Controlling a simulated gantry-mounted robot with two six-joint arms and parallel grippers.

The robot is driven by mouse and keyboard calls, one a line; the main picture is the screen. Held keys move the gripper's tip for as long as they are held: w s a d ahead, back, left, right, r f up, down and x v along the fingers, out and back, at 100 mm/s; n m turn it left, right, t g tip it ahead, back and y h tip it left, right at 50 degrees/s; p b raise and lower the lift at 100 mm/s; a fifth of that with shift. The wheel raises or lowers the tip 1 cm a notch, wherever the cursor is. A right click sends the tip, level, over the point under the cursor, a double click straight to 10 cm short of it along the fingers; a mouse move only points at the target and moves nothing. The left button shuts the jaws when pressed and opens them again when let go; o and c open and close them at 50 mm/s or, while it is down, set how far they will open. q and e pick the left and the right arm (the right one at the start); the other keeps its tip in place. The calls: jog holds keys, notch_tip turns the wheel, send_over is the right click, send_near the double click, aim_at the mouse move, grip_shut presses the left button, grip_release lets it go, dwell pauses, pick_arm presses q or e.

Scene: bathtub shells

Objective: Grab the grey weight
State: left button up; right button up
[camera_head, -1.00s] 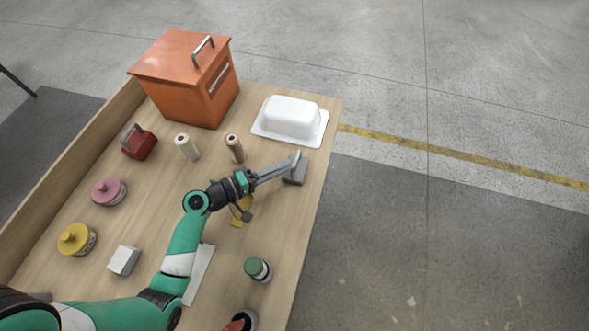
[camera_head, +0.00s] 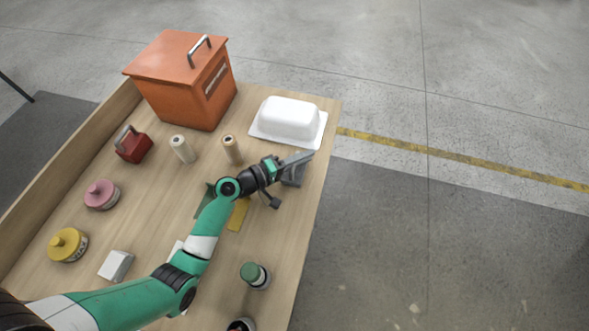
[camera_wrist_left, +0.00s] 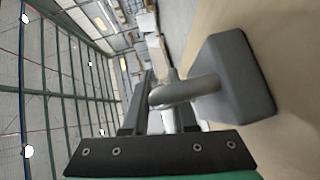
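The grey weight is a dark grey block with a metal handle. It lies near the table's right edge in the head view (camera_head: 293,174), and its block fills the right of the wrist view (camera_wrist_left: 238,76). My left gripper (camera_head: 298,159) is over the weight and partly hides it. In the wrist view the fingers of the left gripper (camera_wrist_left: 157,95) look apart, with the metal handle (camera_wrist_left: 190,90) crossing at the gap between them. A firm hold on the handle cannot be seen. My right gripper is not in view.
A white covered dish (camera_head: 289,119) stands just behind the weight. A brown roll (camera_head: 231,150) and a cream roll (camera_head: 182,149) are to the left, and an orange box (camera_head: 181,84) at the back. A green-lidded jar (camera_head: 254,274) is nearer. The right table edge is close.

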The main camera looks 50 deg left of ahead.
pick_arm(q)
grip_shut()
dwell(1.1)
jog(key=shift+r, duration=0.15)
